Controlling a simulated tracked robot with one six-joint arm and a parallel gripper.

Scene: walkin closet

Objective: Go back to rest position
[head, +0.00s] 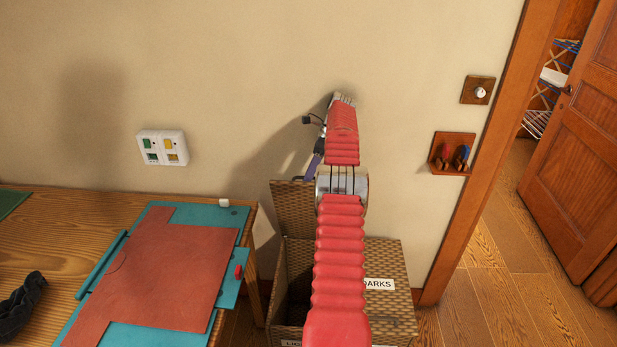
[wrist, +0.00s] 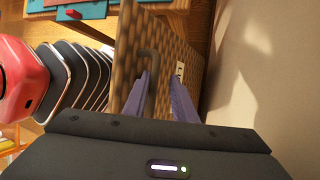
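My red arm rises through the middle of the head view and bends over near the wall. My gripper (head: 313,168) is partly hidden beside the arm, with a purple finger pointing down by the raised lid of the wicker hamper (head: 385,256). In the wrist view both purple fingers of my gripper (wrist: 159,80) stand apart with nothing held between them. The hamper's woven side (wrist: 190,52) lies beyond the fingertips. Whether a finger touches it I cannot tell.
A wooden table (head: 42,241) at left bears a teal board (head: 231,283) with a reddish sheet (head: 175,270) and a black object (head: 22,300). A switch panel (head: 163,147) and small rack (head: 453,154) are on the wall. An open door (head: 585,150) and clear floor are at right.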

